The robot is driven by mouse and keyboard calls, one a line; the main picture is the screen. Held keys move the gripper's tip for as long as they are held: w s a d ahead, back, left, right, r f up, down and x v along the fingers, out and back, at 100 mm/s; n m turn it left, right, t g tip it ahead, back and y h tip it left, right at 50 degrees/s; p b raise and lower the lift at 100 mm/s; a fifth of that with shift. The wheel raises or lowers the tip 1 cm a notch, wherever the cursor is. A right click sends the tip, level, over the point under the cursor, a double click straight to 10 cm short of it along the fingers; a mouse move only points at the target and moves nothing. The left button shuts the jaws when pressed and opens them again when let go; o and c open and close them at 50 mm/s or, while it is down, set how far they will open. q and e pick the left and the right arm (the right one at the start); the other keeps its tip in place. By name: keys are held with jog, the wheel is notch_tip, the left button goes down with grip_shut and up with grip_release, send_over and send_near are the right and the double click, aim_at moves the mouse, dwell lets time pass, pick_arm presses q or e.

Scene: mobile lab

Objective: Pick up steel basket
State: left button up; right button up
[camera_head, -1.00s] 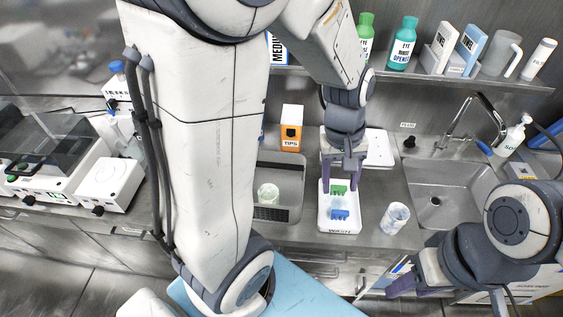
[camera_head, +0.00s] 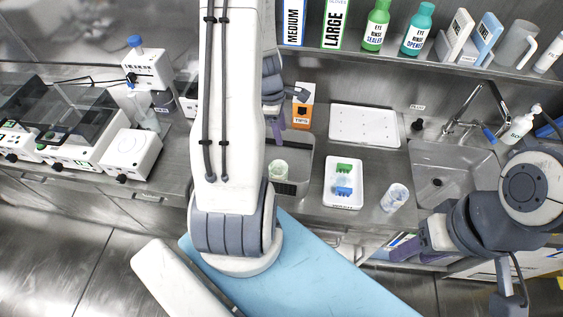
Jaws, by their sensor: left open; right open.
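The steel basket (camera_head: 299,160) is a grey metal bin set on the counter, partly hidden behind my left arm. A clear cup with a greenish tint (camera_head: 278,171) sits in it. My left gripper (camera_head: 277,128) is mostly hidden behind my own arm. One purple finger shows just above the back left of the basket, and I see nothing held. My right gripper (camera_head: 402,246) is low at the counter's front edge, right of centre, away from the basket. Its purple fingers show and appear empty.
A white tray with green and blue pieces (camera_head: 343,201) and a clear beaker (camera_head: 394,197) stand right of the basket. An orange tips box (camera_head: 303,108) and a flat white tray (camera_head: 364,112) are behind. The sink (camera_head: 455,165) is further right.

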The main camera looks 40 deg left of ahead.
pick_arm(q)
jog(key=f, duration=0.5)
jog(key=shift+s+d, duration=0.15)
jog(key=shift+d, duration=0.15)
grip_shut()
dwell(1.0)
